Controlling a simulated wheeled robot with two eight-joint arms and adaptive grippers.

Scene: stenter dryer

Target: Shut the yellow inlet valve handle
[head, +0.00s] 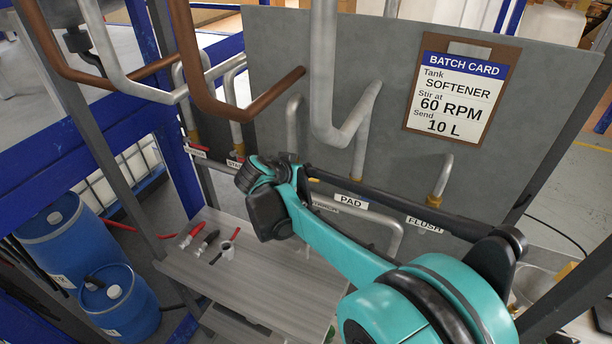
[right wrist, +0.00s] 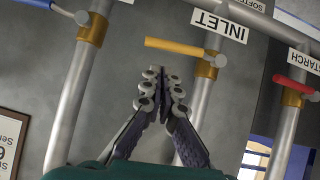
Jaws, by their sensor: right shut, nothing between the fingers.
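The yellow inlet valve handle (right wrist: 185,47) shows in the right wrist view, beside the INLET label (right wrist: 225,24). It sticks out to the left from the brass valve body on a grey pipe, roughly crosswise to that pipe. My right gripper (right wrist: 161,80) is shut and empty. In the wrist view its fingertips lie just below the handle's left half, with a gap in the picture; the depth between them is hard to tell. In the head view my teal right arm reaches across the panel and hides its fingers. I cannot make out the handle there. My left gripper is not in view.
A red handle (right wrist: 296,88) by the STARCH label is right of the inlet valve, and another pipe with a brass valve (right wrist: 92,28) is left. The batch card (head: 460,84) hangs on the grey panel. A bench (head: 255,281) with small tools stands below, blue drums (head: 62,232) at left.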

